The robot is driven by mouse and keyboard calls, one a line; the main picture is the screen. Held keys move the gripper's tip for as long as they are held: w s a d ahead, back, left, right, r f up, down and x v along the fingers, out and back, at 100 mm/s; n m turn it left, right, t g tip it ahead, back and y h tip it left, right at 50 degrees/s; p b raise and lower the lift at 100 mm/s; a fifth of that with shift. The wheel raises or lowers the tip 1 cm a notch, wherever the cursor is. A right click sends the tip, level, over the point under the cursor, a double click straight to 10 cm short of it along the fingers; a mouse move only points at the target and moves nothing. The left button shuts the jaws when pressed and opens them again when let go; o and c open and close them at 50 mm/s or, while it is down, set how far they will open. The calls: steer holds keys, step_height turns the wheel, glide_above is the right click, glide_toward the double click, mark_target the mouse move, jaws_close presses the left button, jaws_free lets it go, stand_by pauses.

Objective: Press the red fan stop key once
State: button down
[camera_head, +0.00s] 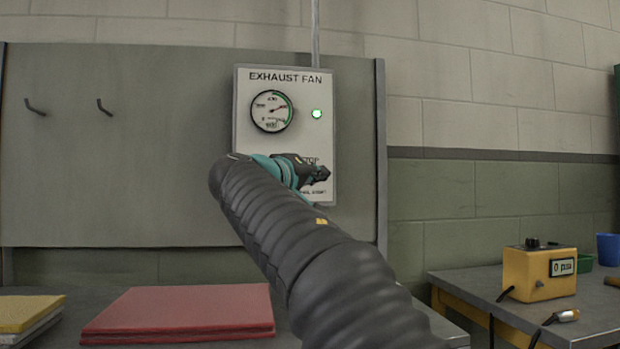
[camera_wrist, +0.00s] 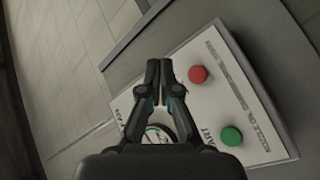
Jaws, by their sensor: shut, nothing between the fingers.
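The white exhaust fan panel (camera_head: 248,150) is on the grey board, with a round gauge (camera_head: 271,111) and a lit green lamp (camera_head: 316,113). My gripper (camera_head: 320,175) is in front of its lower right part and hides the keys in the head view. In the wrist view the red stop key (camera_wrist: 198,74) is round and lies just right of my shut, empty fingertips (camera_wrist: 165,74). The green key (camera_wrist: 231,136) is lower right of it. The fingertips look apart from the red key in the picture; their distance to the panel is unclear.
A red folder stack (camera_head: 180,312) and a yellow-topped stack (camera_head: 28,314) lie on the bench below. A yellow meter box (camera_head: 540,274) stands on the right table. Two hooks (camera_head: 104,107) stick out of the board at left. The space in front of the board's left half is clear.

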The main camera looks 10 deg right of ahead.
steer(key=w+p, duration=0.5)
steer(key=w, duration=0.3)
steer(key=shift+w+p, duration=0.4)
stand_by(1.5)
steer(key=shift+w, duration=0.4)
steer(key=shift+w, duration=0.35)
stand_by(0.6)
stand_by(0.4)
steer(key=shift+s+b, duration=0.55)
steer(key=shift+s, duration=0.2)
